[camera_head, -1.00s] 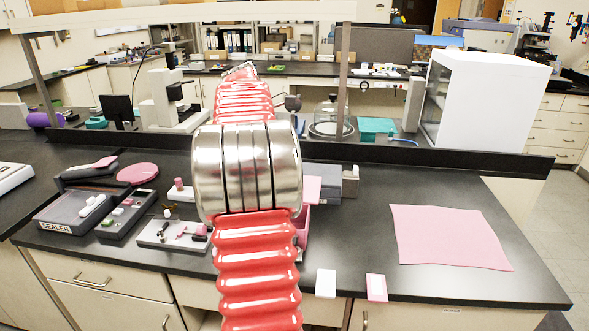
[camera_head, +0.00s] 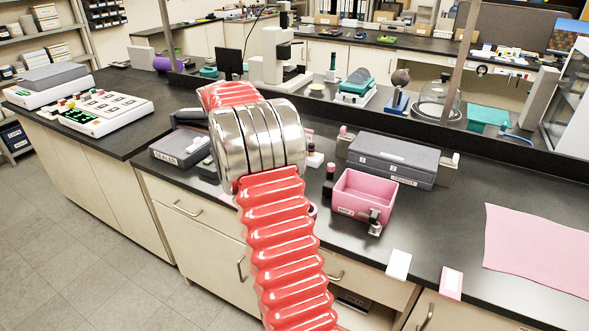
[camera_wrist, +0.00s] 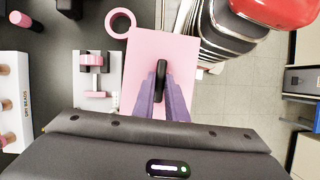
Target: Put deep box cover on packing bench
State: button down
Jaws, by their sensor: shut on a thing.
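In the wrist view my gripper (camera_wrist: 160,92) has purple fingers shut on the black handle (camera_wrist: 161,72) of a flat pink panel, which looks like the deep box cover (camera_wrist: 142,50). The cover lies under the fingers, partly beyond the bench edge with floor visible at its right. In the head view my red arm hides the gripper and the cover. An open pink box (camera_head: 363,190) stands on the black bench (camera_head: 455,225). I cannot tell which surface is the packing bench.
A grey case (camera_head: 393,158) stands behind the pink box. A pink mat (camera_head: 540,245) lies at right. The sealer (camera_head: 178,147) is left of my arm. A left bench (camera_head: 150,125) carries a white keypad device (camera_head: 103,110). A pink ring (camera_wrist: 120,22) lies beside the cover.

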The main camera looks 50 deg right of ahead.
jog(key=w+a+f, duration=0.2)
jog(key=a+f, duration=0.1)
jog(key=a, duration=0.7)
jog(key=w+a+f+m, duration=0.1)
jog(key=w+a+f, duration=0.2)
jog(key=a, duration=0.7)
jog(key=w+a+f, duration=0.2)
jog(key=a+f, duration=0.2)
jog(key=a, duration=0.6)
jog(key=shift+w+a+f+y, duration=0.15)
jog(key=shift+a+f+y, duration=0.05)
jog(key=shift+y, duration=0.1)
jog(key=shift+a, duration=0.1)
